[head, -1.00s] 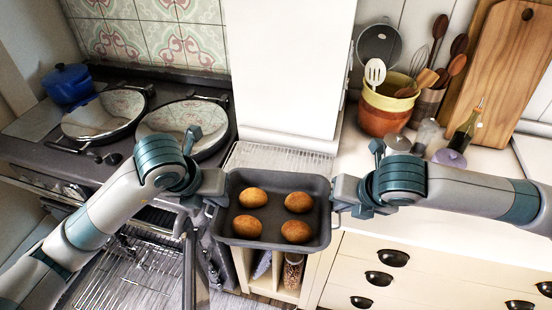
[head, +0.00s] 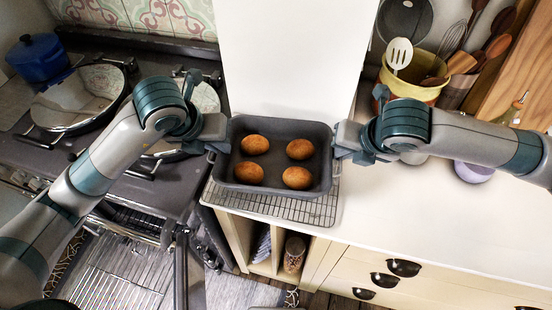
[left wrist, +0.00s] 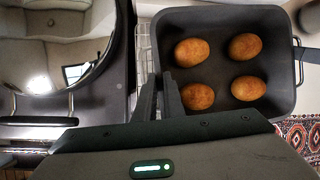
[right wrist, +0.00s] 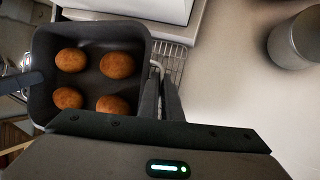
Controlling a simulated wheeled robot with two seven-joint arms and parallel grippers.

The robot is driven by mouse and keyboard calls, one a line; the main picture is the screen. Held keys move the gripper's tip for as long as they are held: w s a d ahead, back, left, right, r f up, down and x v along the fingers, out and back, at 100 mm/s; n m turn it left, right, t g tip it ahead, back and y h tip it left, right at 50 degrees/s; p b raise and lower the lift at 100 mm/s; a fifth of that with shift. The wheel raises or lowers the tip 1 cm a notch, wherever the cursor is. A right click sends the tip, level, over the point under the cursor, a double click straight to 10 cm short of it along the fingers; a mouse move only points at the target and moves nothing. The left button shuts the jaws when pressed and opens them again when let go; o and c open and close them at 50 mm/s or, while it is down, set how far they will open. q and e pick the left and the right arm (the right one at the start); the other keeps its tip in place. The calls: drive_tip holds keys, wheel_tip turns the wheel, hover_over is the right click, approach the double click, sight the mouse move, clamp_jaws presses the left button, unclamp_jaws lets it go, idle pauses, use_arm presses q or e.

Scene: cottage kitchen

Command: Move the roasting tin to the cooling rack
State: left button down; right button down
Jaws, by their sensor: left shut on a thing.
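The dark grey roasting tin (head: 276,191) holds several browned round rolls (head: 255,144). It is level, between my two grippers, over the wire cooling rack (head: 285,208) on the counter. The rack shows along the tin's front and right edges; the rest is hidden. I cannot tell whether the tin touches it. My left gripper (head: 222,147) is shut on the tin's left handle; its fingers (left wrist: 160,80) show beside the tin wall. My right gripper (head: 342,152) is at the right handle, its fingers (right wrist: 158,78) closed around it.
The stove with round lids (head: 75,99) and a blue pot (head: 38,58) is left. An open oven with a wire shelf (head: 120,270) is below. A white block (head: 295,60) stands behind the rack. A utensil crock (head: 425,90) is back right.

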sight(224, 157)
use_arm(q)
drive_tip(key=shift+w+d+r, duration=0.1)
drive_tip(key=shift+w+d, duration=0.15)
drive_tip(key=shift+d, duration=0.05)
use_arm(e)
drive_tip(key=shift+w+a+r, duration=0.2)
drive_tip(key=shift+w+a, duration=0.05)
use_arm(q)
drive_tip(key=shift+s, duration=0.15)
use_arm(e)
drive_tip(key=shift+s, duration=0.1)
